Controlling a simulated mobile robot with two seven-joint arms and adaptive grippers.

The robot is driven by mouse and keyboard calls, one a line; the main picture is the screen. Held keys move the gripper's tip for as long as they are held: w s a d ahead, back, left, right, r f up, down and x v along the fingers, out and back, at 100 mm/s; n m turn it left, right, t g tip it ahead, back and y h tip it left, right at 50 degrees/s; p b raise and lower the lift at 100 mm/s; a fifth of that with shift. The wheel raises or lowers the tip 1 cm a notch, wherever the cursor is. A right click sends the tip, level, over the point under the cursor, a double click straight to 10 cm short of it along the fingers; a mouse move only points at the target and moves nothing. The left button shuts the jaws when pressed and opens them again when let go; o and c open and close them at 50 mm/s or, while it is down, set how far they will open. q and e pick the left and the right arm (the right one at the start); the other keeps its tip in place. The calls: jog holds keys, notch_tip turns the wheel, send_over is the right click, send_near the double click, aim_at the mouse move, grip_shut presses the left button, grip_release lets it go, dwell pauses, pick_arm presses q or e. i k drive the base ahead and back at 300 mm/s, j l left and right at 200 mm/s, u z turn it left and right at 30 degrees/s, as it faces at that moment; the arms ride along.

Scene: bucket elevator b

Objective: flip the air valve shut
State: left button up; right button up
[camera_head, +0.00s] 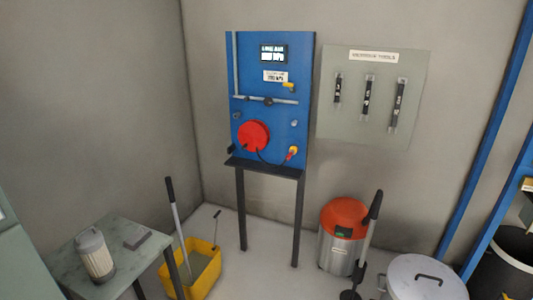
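A blue panel (302,60) on dark legs stands against the back wall. A grey pipe (283,101) runs down its left side and across it, with a dark round fitting (268,101) on it. A small yellow lever-like part (288,86) sits above the pipe's right end. It may be the air valve handle, but it is too small to tell its position. A red round reel-like part (253,136) is below, with a dark hose leading to a yellow and red part (292,152). Neither of my grippers is in view.
A dark shelf (265,168) juts from the panel's lower edge. A table (125,262) with a canister (95,255) and a yellow bucket (203,270) stand left. A red-topped vacuum (342,220) and a lidded drum (425,278) stand right. Some floor before the panel is clear.

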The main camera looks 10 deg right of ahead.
aim_at(245, 98)
jog(key=i+u, duration=0.2)
jog(key=u, duration=0.2)
jog(key=i+l+u, duration=0.1)
jog(key=u, duration=0.25)
jog(key=i+l+u, duration=0.45)
jog(key=i+l, duration=1.05)
jog(key=l, duration=0.3)
jog(key=i+l, duration=0.35)
jog(key=l+u, duration=0.05)
jog(key=l, duration=0.05)
